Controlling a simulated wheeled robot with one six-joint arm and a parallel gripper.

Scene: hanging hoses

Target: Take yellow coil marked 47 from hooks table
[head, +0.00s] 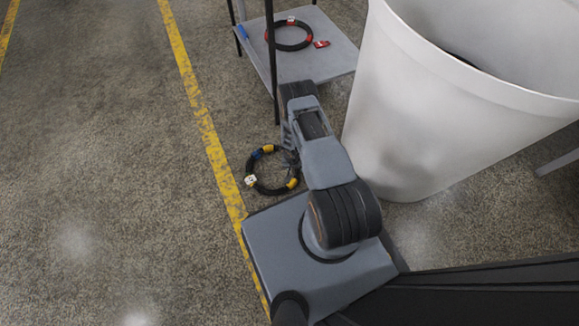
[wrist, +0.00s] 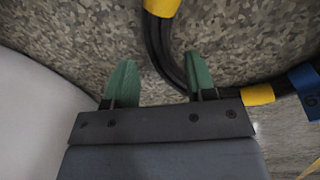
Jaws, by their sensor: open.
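A black coil with yellow bands (head: 295,182), a blue band and a white tag shows beside my arm in the head view, apparently at floor level. I cannot read a 47 on it. In the wrist view a black hose (wrist: 157,48) with yellow bands curves down to the right finger and on to the right, where a blue band (wrist: 304,78) shows a partly visible mark. My gripper (wrist: 161,82) is open with green fingers. The hose is close to the right finger; I cannot tell whether they touch. In the head view my arm hides most of the gripper.
A grey shelf (head: 335,58) with black posts holds a black coil with red bands (head: 290,46) and a red tag (head: 321,44). A large white bin (head: 410,120) stands right of my arm. A yellow floor line (head: 207,130) runs at left, with open floor beyond.

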